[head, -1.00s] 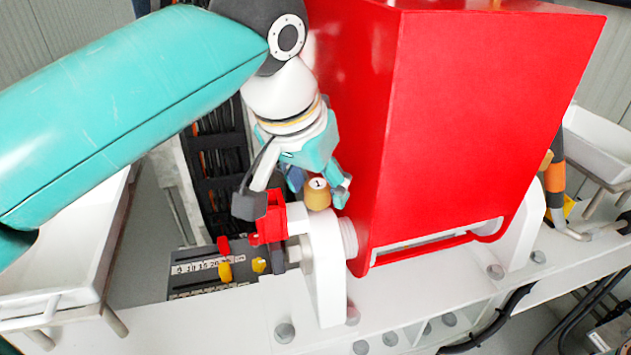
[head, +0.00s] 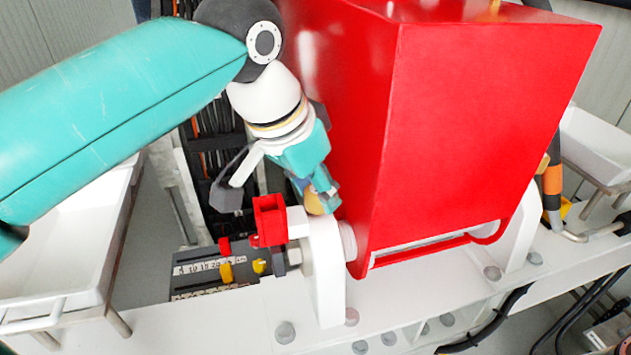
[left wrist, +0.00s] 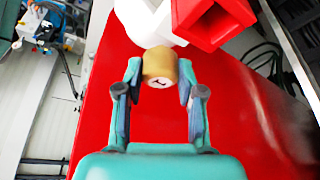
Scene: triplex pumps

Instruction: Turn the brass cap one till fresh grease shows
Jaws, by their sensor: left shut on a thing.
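The brass cap (head: 314,205) sits by the top of a white bracket (head: 326,265), against the large red housing's lower left edge. In the head view it is partly hidden by my left gripper (head: 319,197). In the left wrist view the cap (left wrist: 160,64) is between the two fingertips, with a dark mark on its pale end face, probably the number 1. My left gripper (left wrist: 159,74) is shut on the cap, one finger on each side. No grease can be made out. My right gripper is not in view.
The large red housing (head: 480,130) stands close right of my left gripper. A red square part (head: 269,220) is just left of the cap. A grey block with yellow tabs (head: 215,268) lies lower left. White trays (head: 60,290) stand at the left and right (head: 600,150).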

